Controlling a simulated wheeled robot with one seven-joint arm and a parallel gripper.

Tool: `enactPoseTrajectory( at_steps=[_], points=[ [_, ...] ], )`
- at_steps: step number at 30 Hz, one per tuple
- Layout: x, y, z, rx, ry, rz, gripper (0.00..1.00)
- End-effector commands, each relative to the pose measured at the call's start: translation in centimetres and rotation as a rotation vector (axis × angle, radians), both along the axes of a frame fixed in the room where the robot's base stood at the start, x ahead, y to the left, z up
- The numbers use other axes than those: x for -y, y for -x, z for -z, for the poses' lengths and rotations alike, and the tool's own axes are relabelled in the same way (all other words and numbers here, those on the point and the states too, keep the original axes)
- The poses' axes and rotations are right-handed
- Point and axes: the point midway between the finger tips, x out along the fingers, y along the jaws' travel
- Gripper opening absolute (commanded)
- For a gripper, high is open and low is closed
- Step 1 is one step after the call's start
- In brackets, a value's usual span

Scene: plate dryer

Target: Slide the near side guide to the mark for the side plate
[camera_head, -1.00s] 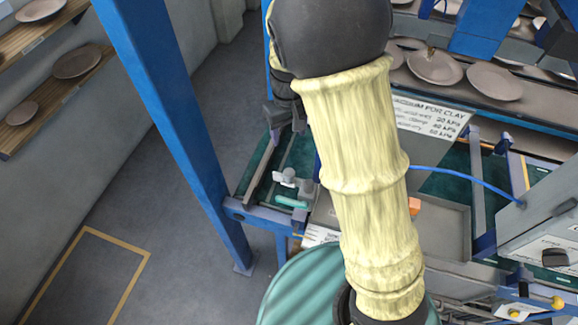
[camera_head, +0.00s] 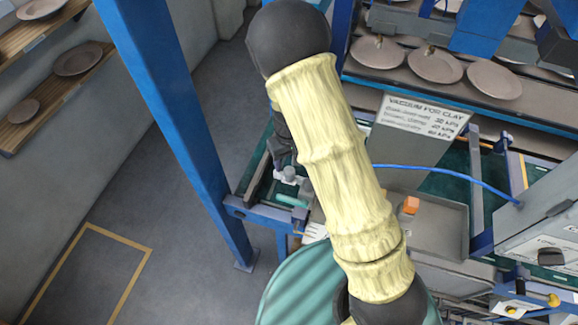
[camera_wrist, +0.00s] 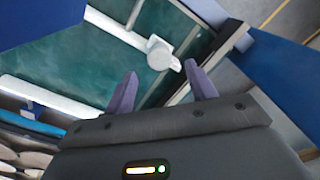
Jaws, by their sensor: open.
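In the wrist view a white fitting with a round knob (camera_wrist: 160,53) stands over the green bed (camera_wrist: 95,62), on the end of a pale bar; it seems to be the near side guide's clamp. My gripper (camera_wrist: 160,69) is open, its two purple fingers apart, with the knob ahead of and roughly between the tips. I cannot tell if they touch it. In the head view the pale fitting (camera_head: 289,176) shows just below my dark gripper (camera_head: 283,156), which is partly hidden by my arm. The mark for the side plate cannot be made out.
A second white bar (camera_wrist: 55,98) crosses the bed in the wrist view. A metal rail (camera_wrist: 215,50) runs beside the right finger. In the head view a blue post (camera_head: 175,120) stands left, a teal handle-like piece (camera_head: 292,201) lies close by, and a sign (camera_head: 425,117) stands right.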

Motion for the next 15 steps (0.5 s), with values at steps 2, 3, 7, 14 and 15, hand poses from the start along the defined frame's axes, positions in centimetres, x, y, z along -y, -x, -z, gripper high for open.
enactPoseTrajectory(
  at_steps=[2,3,7,14,15],
  points=[
    [0.1,0.1,1.3,-0.004,0.002,0.001,0.56],
    [0.1,0.1,2.0,-0.004,0.002,0.003,0.56],
    [0.1,0.0,3.6,-0.002,0.001,0.002,0.56],
    [0.0,0.0,4.6,0.001,0.000,0.000,0.56],
    [0.0,0.0,4.6,0.001,0.000,0.000,0.56]
  ],
)
